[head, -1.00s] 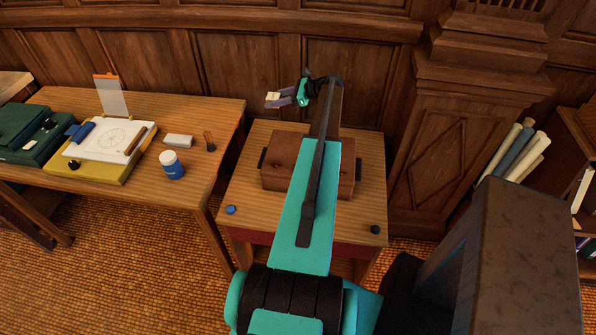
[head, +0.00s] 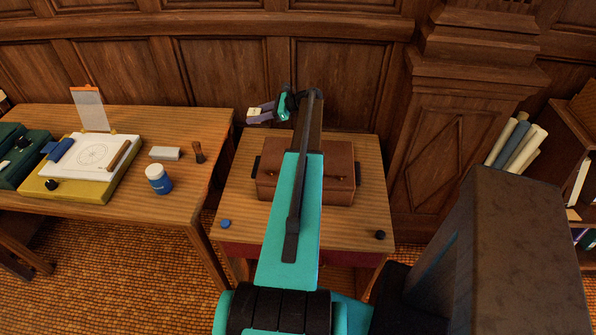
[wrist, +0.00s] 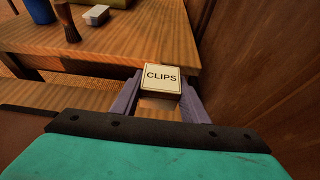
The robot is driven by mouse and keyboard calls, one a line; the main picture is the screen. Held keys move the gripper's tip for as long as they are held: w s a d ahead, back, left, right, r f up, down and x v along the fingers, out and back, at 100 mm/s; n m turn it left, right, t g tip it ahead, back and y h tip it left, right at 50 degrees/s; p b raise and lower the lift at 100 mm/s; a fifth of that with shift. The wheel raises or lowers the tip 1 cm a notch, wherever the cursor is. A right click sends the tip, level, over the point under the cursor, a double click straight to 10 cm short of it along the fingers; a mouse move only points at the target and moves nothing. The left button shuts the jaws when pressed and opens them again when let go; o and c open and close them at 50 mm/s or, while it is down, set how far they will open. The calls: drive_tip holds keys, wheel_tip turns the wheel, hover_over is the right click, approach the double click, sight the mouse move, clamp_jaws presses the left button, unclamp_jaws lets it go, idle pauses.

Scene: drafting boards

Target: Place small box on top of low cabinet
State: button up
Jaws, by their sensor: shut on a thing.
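The small box (wrist: 162,78) is cream-coloured and labelled CLIPS. My gripper (wrist: 158,100) is shut on it, with a purple finger on each side. In the head view, the box (head: 254,116) and my gripper (head: 262,113) are held in the air in front of the wall panels, above the back left of the low cabinet. The low cabinet (head: 238,198) has a striped wooden top and a dark red front. A brown leather case (head: 338,165) lies on its top, partly hidden by my arm.
A blue round object (head: 225,224) and a black one (head: 380,235) sit at the cabinet's front corners. The table (head: 120,212) at left holds a blue jar (head: 159,180), a white block (head: 165,153) and a brush (head: 198,152). The wall panels are close behind.

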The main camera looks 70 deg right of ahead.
drive_tip(key=p, duration=0.2)
hover_over(259, 139)
drive_tip(key=shift+w+f, duration=0.1)
drive_tip(key=shift+f, duration=3)
drive_tip(key=shift+f, duration=0.1)
drive_tip(key=shift+f+p, duration=0.5)
drive_tip(key=shift+f, duration=1.25)
drive_tip(key=shift+f, duration=0.15)
drive_tip(key=o, duration=1.1)
drive_tip(key=shift+r, duration=0.2)
drive_tip(key=shift+s+d+r+b, duration=0.2)
drive_tip(key=shift+s+b, duration=0.15)
drive_tip(key=shift+s, duration=0.3)
drive_tip(key=b+v, duration=0.3)
drive_tip(key=v, duration=0.7)
drive_tip(key=shift+s+d+r, duration=0.1)
drive_tip(key=shift+s+r, duration=0.1)
